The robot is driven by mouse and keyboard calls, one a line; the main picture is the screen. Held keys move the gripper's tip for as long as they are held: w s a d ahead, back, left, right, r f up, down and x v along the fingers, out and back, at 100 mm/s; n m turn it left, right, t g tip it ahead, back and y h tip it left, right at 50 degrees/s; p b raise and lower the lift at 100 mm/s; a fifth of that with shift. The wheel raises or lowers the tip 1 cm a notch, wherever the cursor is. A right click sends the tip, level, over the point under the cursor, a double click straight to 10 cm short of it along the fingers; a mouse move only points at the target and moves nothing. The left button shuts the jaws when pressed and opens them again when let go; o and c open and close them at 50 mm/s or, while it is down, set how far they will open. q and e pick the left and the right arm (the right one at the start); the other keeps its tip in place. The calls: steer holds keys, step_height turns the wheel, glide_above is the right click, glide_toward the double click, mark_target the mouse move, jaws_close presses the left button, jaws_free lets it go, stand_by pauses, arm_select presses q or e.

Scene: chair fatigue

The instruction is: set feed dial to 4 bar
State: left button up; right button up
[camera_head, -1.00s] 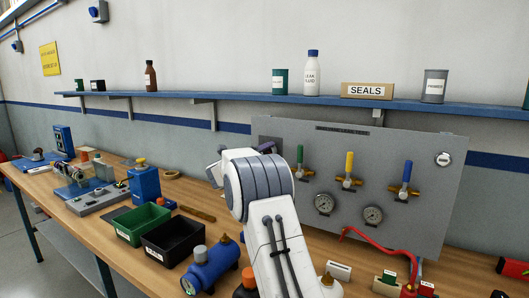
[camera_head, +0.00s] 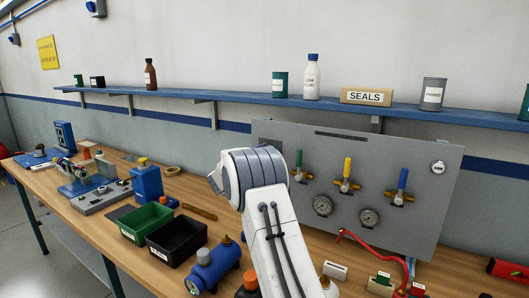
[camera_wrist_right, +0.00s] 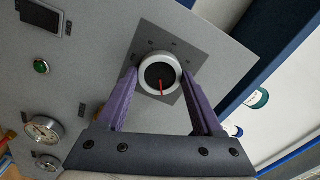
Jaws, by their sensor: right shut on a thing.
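The feed dial (camera_wrist_right: 159,73), a round knob with a light rim, black face and red pointer line, sits on a dark square plate (camera_wrist_right: 190,105) on the grey panel in the right wrist view. The pointer runs from the centre toward the picture's bottom. Scale marks around it are too small to read. My right gripper (camera_wrist_right: 159,78) has its purple fingers on either side of the dial and is shut on it. In the head view my white arm hides the dial and the gripper. My left gripper is out of view.
The grey panel (camera_head: 420,220) carries green, yellow and blue valve handles and two gauges (camera_head: 323,205). A green lamp (camera_wrist_right: 41,67) is also on the panel. Below, the bench holds a red hose (camera_head: 375,243), a green bin (camera_head: 146,222) and a black bin (camera_head: 176,240).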

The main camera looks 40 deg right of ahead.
steer(key=shift+n+p, duration=0.6)
steer(key=shift+n, duration=0.5)
steer(key=o, duration=1.4)
steer(key=b+v, duration=0.3)
steer(key=v, duration=0.7)
steer(key=shift+s+a+f, duration=0.1)
steer(key=shift+a, duration=0.15)
